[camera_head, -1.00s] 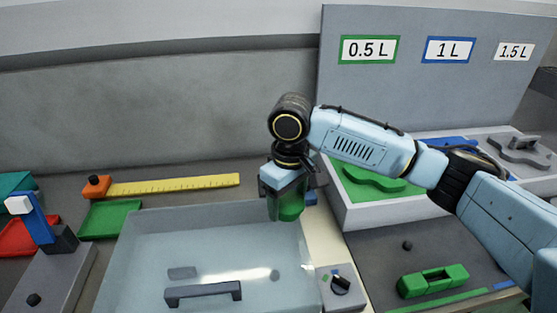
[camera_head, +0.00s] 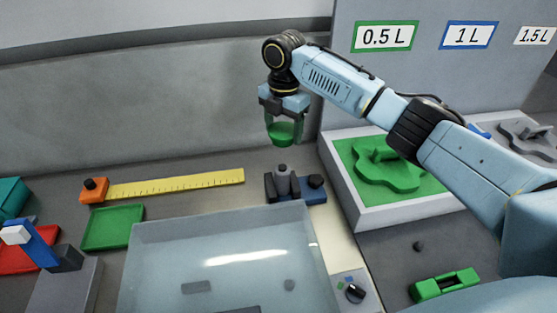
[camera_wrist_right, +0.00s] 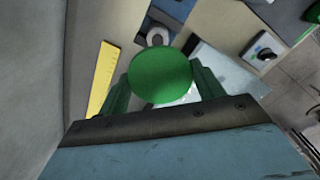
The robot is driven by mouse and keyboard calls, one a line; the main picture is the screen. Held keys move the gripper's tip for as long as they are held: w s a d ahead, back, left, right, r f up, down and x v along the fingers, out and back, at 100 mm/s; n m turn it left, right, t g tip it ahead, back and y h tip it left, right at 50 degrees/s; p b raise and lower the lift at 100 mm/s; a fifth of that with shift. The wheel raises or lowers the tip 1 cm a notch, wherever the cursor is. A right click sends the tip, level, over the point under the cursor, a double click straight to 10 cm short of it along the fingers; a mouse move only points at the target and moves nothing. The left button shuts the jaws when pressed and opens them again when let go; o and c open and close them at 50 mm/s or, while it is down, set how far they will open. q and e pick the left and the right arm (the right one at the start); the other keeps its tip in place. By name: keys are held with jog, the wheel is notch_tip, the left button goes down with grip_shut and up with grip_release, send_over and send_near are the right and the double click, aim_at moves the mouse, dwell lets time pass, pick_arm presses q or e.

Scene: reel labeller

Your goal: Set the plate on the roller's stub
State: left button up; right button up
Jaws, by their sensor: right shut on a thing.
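My right gripper (camera_head: 284,124) is shut on a green round plate (camera_head: 281,134), held in the air above the back edge of the basin. In the right wrist view the plate (camera_wrist_right: 160,75) shows as a flat green disc between the fingers. The roller (camera_head: 283,179), a short grey upright cylinder with a narrower stub (camera_head: 283,168) on top, stands in a dark fixture below the plate and apart from it. In the wrist view the roller (camera_wrist_right: 157,38) shows just beyond the disc, partly covered by it. My left gripper is not in view.
A clear-topped basin (camera_head: 150,290) fills the front middle. A yellow ruler (camera_head: 175,184) and a green tray (camera_head: 112,222) lie left. A white-walled bin (camera_head: 345,205) with green pieces stands right, beside a dial box (camera_head: 350,290). A blue-and-white lever (camera_head: 35,245) stands far left.

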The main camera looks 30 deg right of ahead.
jog(key=shift+w+r, duration=0.1)
jog(key=shift+w, duration=0.05)
jog(key=shift+f+n, duration=0.2)
jog(key=shift+n, duration=0.1)
send_near(283, 167)
notch_tip(283, 167, down, 6)
jog(key=shift+r+p, duration=0.25)
jog(key=shift+p, duration=0.1)
jog(key=shift+f, duration=0.65)
jog(key=o, duration=1)
jog(key=shift+r, duration=0.1)
